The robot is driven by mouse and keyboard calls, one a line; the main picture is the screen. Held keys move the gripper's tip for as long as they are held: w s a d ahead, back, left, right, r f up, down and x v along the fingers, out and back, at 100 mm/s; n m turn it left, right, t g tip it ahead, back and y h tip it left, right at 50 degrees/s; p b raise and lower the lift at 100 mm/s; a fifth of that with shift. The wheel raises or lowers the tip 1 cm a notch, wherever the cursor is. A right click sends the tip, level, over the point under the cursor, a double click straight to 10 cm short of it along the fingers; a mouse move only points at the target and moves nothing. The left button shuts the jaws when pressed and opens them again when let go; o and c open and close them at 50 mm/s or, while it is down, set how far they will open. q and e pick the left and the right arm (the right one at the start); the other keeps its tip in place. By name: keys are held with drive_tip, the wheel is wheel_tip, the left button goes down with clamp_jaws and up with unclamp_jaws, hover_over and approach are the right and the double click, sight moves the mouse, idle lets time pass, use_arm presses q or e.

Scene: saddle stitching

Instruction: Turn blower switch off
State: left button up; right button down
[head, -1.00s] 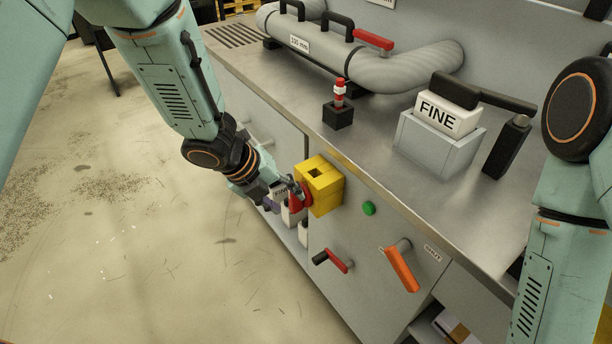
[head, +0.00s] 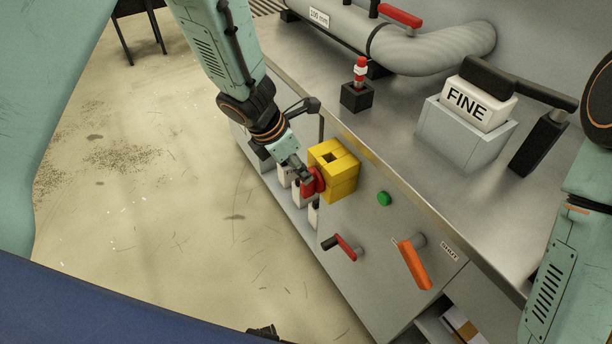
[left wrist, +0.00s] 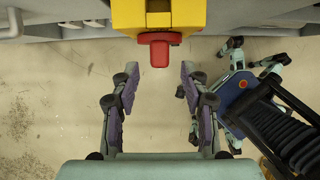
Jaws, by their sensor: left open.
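A yellow box (head: 335,172) with a red knob (head: 313,183) on its side is mounted on the front of the grey cabinet. Which control is the blower switch is not labelled legibly. My left gripper (head: 303,174) is at the red knob in the head view. In the left wrist view, my left gripper (left wrist: 160,76) is open, with its fingers to either side of the red knob (left wrist: 160,50) and clear gaps between; the yellow box (left wrist: 188,15) is beyond. My right arm shows at the right edge of the head view, but its gripper is out of frame.
A green button (head: 384,198), a red-and-black lever (head: 342,247) and an orange lever (head: 413,265) are on the cabinet front. Open floor lies left.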

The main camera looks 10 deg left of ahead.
use_arm(q)
drive_tip(key=x, duration=0.4)
drive_tip(key=shift+w+d+f+b, duration=0.15)
drive_tip(key=shift+d+f+b, duration=0.1)
drive_tip(key=shift+b, duration=0.15)
drive_tip(key=shift+w+f, duration=0.15)
drive_tip(key=shift+f, duration=0.3)
drive_tip(key=shift+d, duration=0.15)
drive_tip(key=shift+c, duration=0.3)
clamp_jaws()
